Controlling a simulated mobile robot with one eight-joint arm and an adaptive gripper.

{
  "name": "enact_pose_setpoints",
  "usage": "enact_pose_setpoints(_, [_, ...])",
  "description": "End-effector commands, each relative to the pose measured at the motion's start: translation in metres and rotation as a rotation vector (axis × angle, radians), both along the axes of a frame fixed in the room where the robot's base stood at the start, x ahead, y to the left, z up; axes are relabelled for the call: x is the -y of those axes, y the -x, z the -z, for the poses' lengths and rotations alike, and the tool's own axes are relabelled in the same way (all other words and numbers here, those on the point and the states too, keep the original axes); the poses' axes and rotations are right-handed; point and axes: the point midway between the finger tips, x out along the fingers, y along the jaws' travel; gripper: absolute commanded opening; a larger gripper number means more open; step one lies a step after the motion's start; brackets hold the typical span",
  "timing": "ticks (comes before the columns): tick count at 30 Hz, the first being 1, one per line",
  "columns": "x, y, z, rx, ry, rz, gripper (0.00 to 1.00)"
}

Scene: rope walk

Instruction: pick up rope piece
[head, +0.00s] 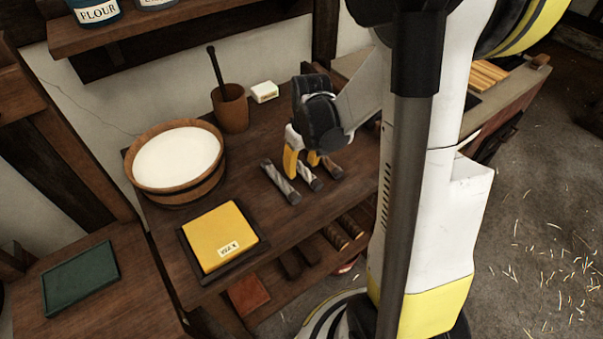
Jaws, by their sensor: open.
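Three short rope pieces lie side by side on the dark wooden table, each pale and twisted with dark ends. The left rope piece (281,183) lies clear of my gripper. The middle rope piece (308,175) is partly hidden behind a finger of my gripper (301,166). The right rope piece (331,168) shows only in part beside the other finger. My gripper has yellow fingers, points down and is open over the middle and right pieces. I cannot tell whether the fingers touch any rope.
A wooden tub (178,190) of white powder and a yellow wax block (222,238) on a dark tray stand to the left. A brown cup (231,109) with a stick and a small white block (264,92) stand behind. Shelves (180,28) hang above.

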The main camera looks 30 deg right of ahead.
Motion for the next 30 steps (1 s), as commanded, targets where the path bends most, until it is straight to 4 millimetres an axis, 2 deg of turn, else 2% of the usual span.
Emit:
enact_pose_setpoints(2, [0.000, -0.001, 0.010, 0.000, 0.000, 0.000, 0.47])
enact_pose_setpoints(8, [0.000, -0.001, 0.009, 0.000, 0.000, 0.000, 0.47])
enact_pose_setpoints(11, [0.000, -0.001, 0.009, 0.000, 0.000, 0.000, 0.21])
enact_pose_setpoints(13, [0.000, -0.001, 0.009, 0.000, 0.000, 0.000, 0.00])
enact_pose_setpoints(25, [0.000, -0.001, 0.008, 0.000, 0.000, 0.000, 0.00])
enact_pose_setpoints(30, [0.000, 0.000, -0.002, 0.000, 0.000, 0.000, 0.00])
